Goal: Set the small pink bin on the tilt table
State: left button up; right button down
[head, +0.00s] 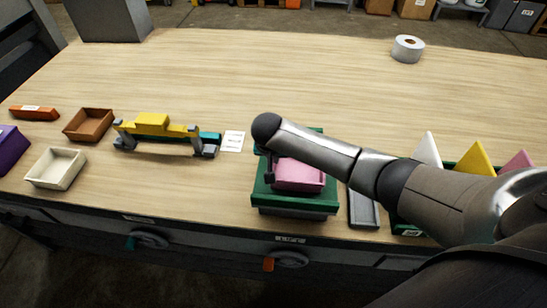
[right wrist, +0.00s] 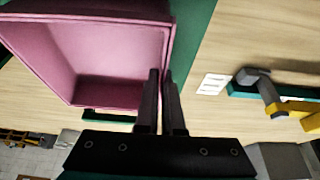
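The small pink bin (head: 299,175) is at or just above the top of the green tilt table (head: 326,208); I cannot tell whether its underside touches. My right gripper (head: 270,178) is at the bin's left side, and my arm hides part of the bin. In the right wrist view, the bin (right wrist: 95,60) is open and empty. There my right gripper (right wrist: 162,90) has one finger on each side of a bin wall, closed on it. The green table top also shows behind the bin (right wrist: 195,35). My left gripper is not in view.
A dark grey tray (head: 362,210) lies right of the tilt table. A yellow and teal fixture (head: 155,125), a brown bin (head: 88,125) and a cream bin (head: 56,168) stand at left. A tape roll (head: 407,48) sits at the back. The middle back is clear.

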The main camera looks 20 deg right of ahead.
jog(key=c, duration=1)
grip_release()
jog(key=shift+f, duration=0.1)
jog(key=shift+c, duration=0.2)
jog(key=shift+s+a+r, duration=0.1)
jog(key=shift+s+r, duration=0.05)
jog(key=shift+r, duration=0.4)
jog(key=p+v, duration=0.2)
jog(key=v, duration=0.9)
